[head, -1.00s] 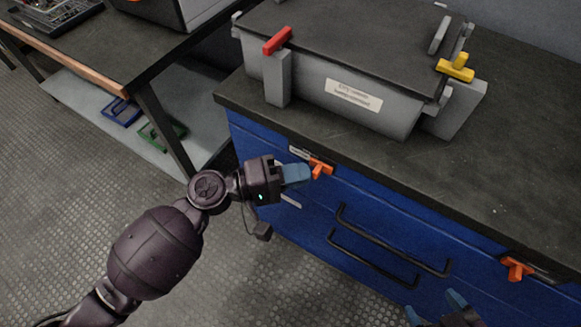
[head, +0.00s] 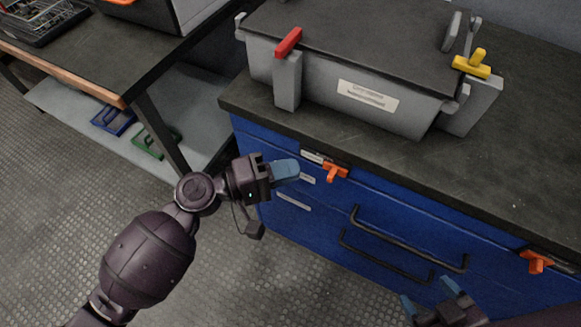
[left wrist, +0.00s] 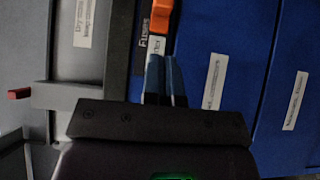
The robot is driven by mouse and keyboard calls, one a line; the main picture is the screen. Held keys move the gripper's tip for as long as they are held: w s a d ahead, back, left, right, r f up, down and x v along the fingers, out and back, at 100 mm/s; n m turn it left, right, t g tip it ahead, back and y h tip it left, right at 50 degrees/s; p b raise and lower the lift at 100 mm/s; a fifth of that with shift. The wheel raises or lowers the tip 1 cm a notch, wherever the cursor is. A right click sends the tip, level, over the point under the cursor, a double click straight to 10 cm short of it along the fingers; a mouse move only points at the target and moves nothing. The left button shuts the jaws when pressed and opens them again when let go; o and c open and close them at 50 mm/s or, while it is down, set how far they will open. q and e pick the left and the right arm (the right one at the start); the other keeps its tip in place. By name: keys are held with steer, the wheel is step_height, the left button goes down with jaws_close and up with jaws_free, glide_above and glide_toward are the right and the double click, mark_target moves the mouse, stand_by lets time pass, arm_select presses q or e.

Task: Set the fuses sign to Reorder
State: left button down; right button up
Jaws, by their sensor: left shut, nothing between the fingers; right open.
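The fuses sign (head: 312,156) is a small dark and white strip on the upper front of the blue cabinet, with an orange slider tab (head: 335,171) at its right end. In the left wrist view the sign (left wrist: 143,46) reads "Fuses", with a white patch whose visible letters look like "rder"; the rest is hidden by my fingers. The orange tab (left wrist: 162,17) lies beyond my fingertips there. My left gripper (head: 287,170) is shut and empty, left of the tab and apart from it. My right gripper (head: 430,304) is open and empty at the bottom edge.
A second orange tab (head: 537,262) sits on the cabinet front at the right. Black drawer handles (head: 408,245) stick out between. A grey lidded box (head: 350,75) with red (head: 289,41) and yellow (head: 472,64) handles stands on the dark worktop (head: 500,160).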

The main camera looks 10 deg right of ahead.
arm_select(q)
steer(key=s+a, duration=0.1)
steer(key=a, duration=0.8)
steer(key=shift+s, duration=0.3)
